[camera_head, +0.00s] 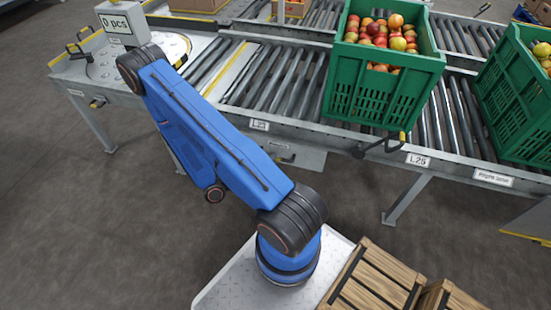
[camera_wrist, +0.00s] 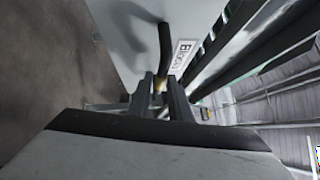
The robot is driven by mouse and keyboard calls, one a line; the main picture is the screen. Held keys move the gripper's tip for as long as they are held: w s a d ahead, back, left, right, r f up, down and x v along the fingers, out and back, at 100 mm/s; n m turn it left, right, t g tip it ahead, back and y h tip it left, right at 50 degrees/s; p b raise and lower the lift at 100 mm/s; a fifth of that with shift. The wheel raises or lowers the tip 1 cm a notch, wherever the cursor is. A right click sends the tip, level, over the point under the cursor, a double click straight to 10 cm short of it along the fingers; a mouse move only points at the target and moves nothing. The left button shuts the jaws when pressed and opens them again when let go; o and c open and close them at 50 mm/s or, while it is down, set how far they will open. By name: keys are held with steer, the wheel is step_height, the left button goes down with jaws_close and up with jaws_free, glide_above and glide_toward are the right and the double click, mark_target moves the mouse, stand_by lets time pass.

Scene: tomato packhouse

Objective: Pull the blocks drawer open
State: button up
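The blocks drawer shows in the wrist view as a pale grey front (camera_wrist: 121,35) with a white label (camera_wrist: 183,56) that seems to read "Blocks". Its dark bar handle (camera_wrist: 166,45) runs down towards my gripper (camera_wrist: 161,80). My two fingers are a short way apart, with the handle's lower end between or just beyond their tips. I cannot tell whether they press on it. In the head view a grey drawer front (camera_head: 303,157) hangs under the conveyor, partly behind my blue arm. My gripper is hidden there. How far the drawer stands out is unclear.
Green crates of tomatoes, one at centre (camera_head: 368,100) and one at right (camera_head: 513,110), stand on the roller conveyor (camera_head: 270,75). A scale display (camera_head: 117,22) reads "0 pcs". A wooden crate (camera_head: 372,285) is close to my base. The floor (camera_head: 80,220) at left is clear.

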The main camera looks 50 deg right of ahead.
steer(key=shift+x, duration=1.15)
steer(key=shift+c, duration=0.6)
jaws_close()
